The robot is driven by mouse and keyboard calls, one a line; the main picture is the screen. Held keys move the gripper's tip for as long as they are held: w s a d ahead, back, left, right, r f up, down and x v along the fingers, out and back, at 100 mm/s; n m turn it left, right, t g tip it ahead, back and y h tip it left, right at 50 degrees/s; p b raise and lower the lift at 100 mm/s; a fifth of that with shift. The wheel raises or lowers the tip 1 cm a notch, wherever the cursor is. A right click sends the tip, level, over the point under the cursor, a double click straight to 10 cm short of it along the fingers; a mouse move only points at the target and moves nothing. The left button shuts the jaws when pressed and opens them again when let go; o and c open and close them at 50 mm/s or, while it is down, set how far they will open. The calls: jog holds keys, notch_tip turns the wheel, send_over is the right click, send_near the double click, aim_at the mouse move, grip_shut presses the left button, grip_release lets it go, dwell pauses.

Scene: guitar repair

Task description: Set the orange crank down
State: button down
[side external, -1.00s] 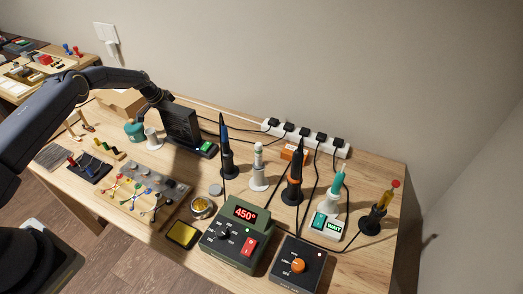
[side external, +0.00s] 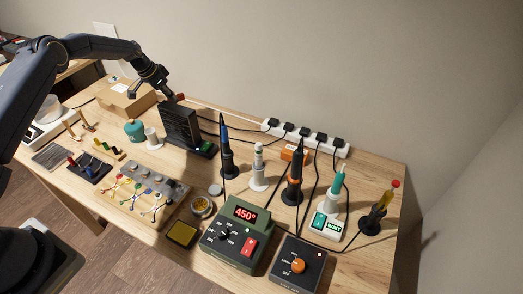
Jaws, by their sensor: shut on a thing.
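My gripper (side external: 172,95) is above the back of the bench, just behind and above the upright black box (side external: 180,126). It is shut on a small red-orange piece (side external: 180,97) at its fingertips, which I take to be the orange crank. Only a small part of it shows, and its full shape is too small to make out. It appears to be held above the bench top.
A cardboard box (side external: 127,98) stands to the left of my gripper. A teal canister (side external: 134,130) and a white spool (side external: 152,138) are in front. A power strip (side external: 305,138) with several plugs lies at the back right. Soldering stands and control units fill the right side.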

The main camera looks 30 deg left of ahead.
jog(key=w+d+m+g+h, duration=0.15)
jog(key=d+m, duration=0.35)
jog(key=d, duration=2.8)
jog(key=shift+t, duration=0.25)
jog(key=f, duration=0.5)
jog(key=shift+w+d+f, duration=0.2)
jog(key=shift+d+f, duration=0.1)
jog(key=shift+f, duration=2.05)
jog(key=shift+f, duration=0.15)
jog(key=c, duration=1.1)
grip_release()
jog(key=shift+c, duration=0.2)
